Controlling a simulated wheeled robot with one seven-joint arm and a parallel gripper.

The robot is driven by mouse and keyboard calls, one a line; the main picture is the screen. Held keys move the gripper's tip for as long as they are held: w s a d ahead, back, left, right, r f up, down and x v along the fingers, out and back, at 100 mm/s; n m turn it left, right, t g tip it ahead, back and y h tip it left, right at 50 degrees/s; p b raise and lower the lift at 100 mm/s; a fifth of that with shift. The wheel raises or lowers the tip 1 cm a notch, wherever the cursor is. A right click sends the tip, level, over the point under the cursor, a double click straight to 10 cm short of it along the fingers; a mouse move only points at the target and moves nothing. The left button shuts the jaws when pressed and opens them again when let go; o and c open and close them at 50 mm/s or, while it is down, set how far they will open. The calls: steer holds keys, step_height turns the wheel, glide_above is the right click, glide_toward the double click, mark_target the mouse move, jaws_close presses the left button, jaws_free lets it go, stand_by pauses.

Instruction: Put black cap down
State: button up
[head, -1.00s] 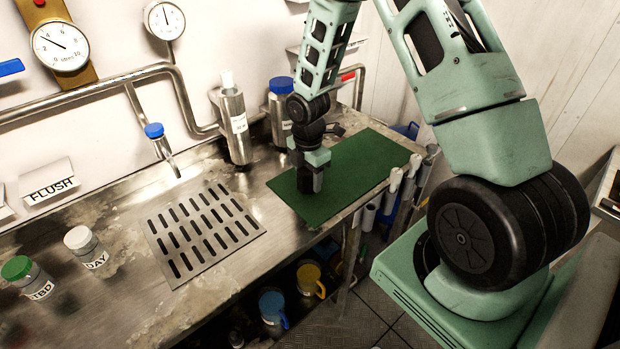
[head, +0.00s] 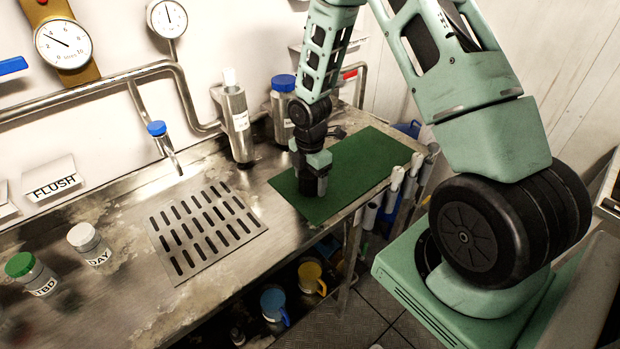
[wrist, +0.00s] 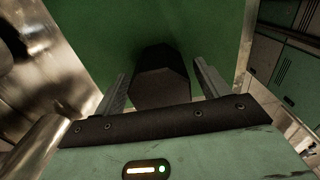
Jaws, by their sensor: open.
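The black cap (wrist: 160,85) is a dark, faceted block between my two fingers in the wrist view. It stands over the green mat (wrist: 190,25), and the picture does not clearly show whether its underside touches the mat. My gripper (wrist: 162,92) is open, with a finger on each side of the cap and a gap visible beside it. In the head view my gripper (head: 313,187) points down, low over the front left part of the green mat (head: 365,165). The cap is hard to tell from the dark fingers there.
A slotted drain plate (head: 205,228) lies left of the mat. Two steel bottles (head: 237,125) stand behind. Jars with white (head: 83,237) and green (head: 19,264) caps stand at far left. White-topped tubes (head: 396,178) line the mat's front right edge. The mat's right part is clear.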

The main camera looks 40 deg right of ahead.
mark_target(309, 172)
step_height(309, 172, up, 11)
steer(key=shift+r+b, duration=0.1)
steer(key=shift+b, duration=0.6)
steer(key=shift+a+r, duration=0.2)
steer(key=shift+r, duration=0.1)
steer(key=s+a+r+m, duration=0.2)
steer(key=s+a+r, duration=0.15)
steer(key=a, duration=0.45)
steer(key=s+a+r+m, duration=0.2)
steer(key=s+a, duration=0.3)
steer(key=a, duration=0.3)
steer(key=s+a+r+m, duration=0.2)
steer(key=s+a+m, duration=0.1)
steer(key=s, duration=0.5)
steer(key=s+a+r+m, duration=0.1)
steer(key=s+a+m, duration=0.2)
steer(key=s+a, duration=0.2)
steer(key=s, duration=0.2)
steer(key=shift+s+r+m+y, duration=0.3)
steer(key=shift+s+r, duration=0.05)
steer(key=shift+s, duration=0.05)
